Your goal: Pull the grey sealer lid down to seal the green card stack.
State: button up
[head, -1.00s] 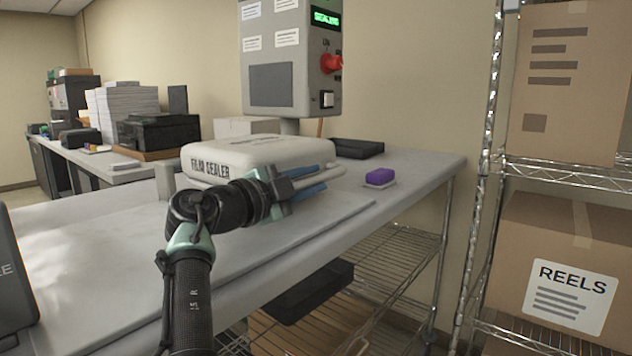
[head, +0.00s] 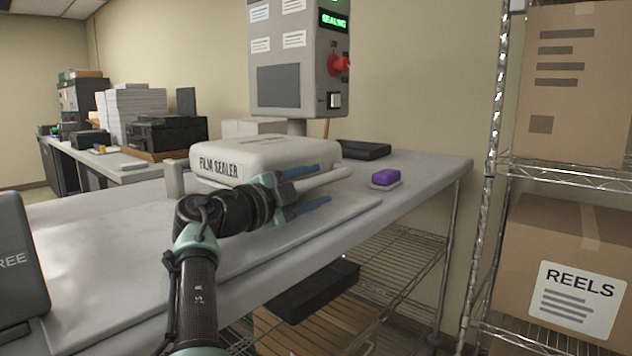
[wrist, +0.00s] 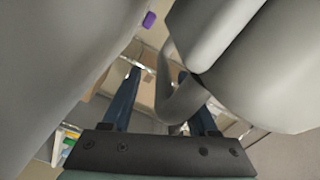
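The pale grey sealer lid (head: 265,150), marked FILM SEALER, lies down flat over the sealer on the table. Its bar handle (head: 325,181) sticks out at the right front. My gripper (head: 318,186) is open, with its blue fingers apart on either side of the handle. In the wrist view the fingers (wrist: 158,78) are spread, and the curved grey handle (wrist: 172,102) passes between them; I cannot tell whether a finger touches it. The control box (head: 298,75) above has a lit green screen that seems to read SEALING. The green card stack is not visible in either view.
A purple block (head: 386,177) sits on a small pad at the table's (head: 420,180) right. A black tray (head: 362,150) lies behind it. A dark grey panel (head: 18,265) stands at the left edge. A wire rack with boxes (head: 565,270) stands at the right.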

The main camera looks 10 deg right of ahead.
jog(key=shift+r, duration=0.3)
notch_tip(320, 180, up, 9)
jog(key=p, duration=0.2)
jog(key=shift+r+p, duration=0.2)
jog(key=shift+p, duration=0.15)
jog(key=shift+a, duration=0.1)
jog(key=shift+a+f+b, duration=0.1)
jog(key=shift+f+b, duration=0.05)
jog(key=shift+b, duration=0.25)
jog(key=b+v, duration=0.2)
jog(key=b, duration=0.1)
jog(key=shift+s+a+b, duration=0.25)
jog(key=shift+b, duration=0.1)
jog(key=b+v, duration=0.6)
jog(key=v, duration=0.6)
